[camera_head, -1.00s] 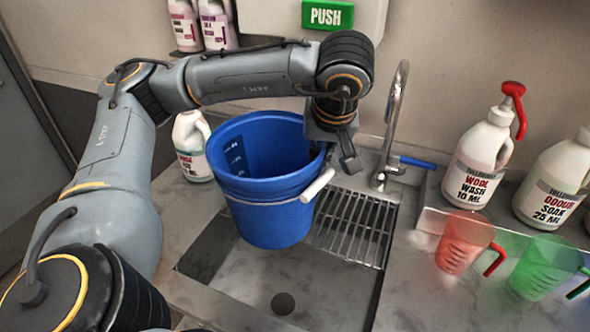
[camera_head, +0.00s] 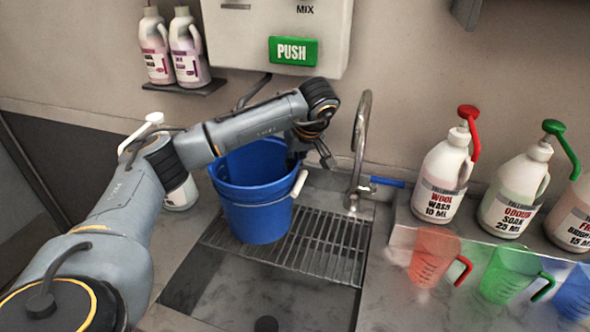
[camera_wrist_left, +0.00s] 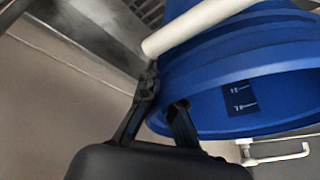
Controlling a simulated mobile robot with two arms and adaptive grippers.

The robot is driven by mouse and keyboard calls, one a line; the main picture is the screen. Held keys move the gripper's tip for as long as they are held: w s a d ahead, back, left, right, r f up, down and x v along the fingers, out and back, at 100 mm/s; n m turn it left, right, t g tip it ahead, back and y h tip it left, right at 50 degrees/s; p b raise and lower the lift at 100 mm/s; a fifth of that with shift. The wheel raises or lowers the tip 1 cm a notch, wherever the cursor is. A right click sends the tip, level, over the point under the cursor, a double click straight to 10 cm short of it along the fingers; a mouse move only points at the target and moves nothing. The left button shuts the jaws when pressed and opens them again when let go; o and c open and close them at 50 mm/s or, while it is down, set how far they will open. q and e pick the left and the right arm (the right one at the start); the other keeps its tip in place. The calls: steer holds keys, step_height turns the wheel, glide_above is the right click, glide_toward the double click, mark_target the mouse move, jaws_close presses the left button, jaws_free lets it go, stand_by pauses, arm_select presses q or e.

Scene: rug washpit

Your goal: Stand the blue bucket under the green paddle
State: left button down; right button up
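The blue bucket (camera_head: 258,200) is upright over the metal grate at the back of the sink, below and a little left of the green paddle (camera_head: 293,51) marked PUSH. Whether its base touches the grate is hard to tell. My left gripper (camera_head: 311,158) is at the bucket's right rim, beside the white handle grip (camera_head: 300,183). In the left wrist view the gripper (camera_wrist_left: 165,90) has one finger outside the bucket wall (camera_wrist_left: 225,65) and one inside, shut on the rim. My right gripper is not in view.
The tap (camera_head: 359,150) with a blue lever stands just right of the gripper. Soap bottles (camera_head: 443,175) and measuring jugs (camera_head: 433,257) stand at right. A white-capped bottle (camera_head: 180,190) stands left of the bucket. The sink's front basin (camera_head: 250,290) is clear.

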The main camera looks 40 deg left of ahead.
arm_select(q)
steer(key=f+p, duration=0.1)
steer(key=f, duration=0.1)
steer(key=w+f+p, duration=0.1)
steer(key=f, duration=0.1)
steer(key=shift+f, duration=0.2)
steer(key=c, duration=1.5)
jaws_free()
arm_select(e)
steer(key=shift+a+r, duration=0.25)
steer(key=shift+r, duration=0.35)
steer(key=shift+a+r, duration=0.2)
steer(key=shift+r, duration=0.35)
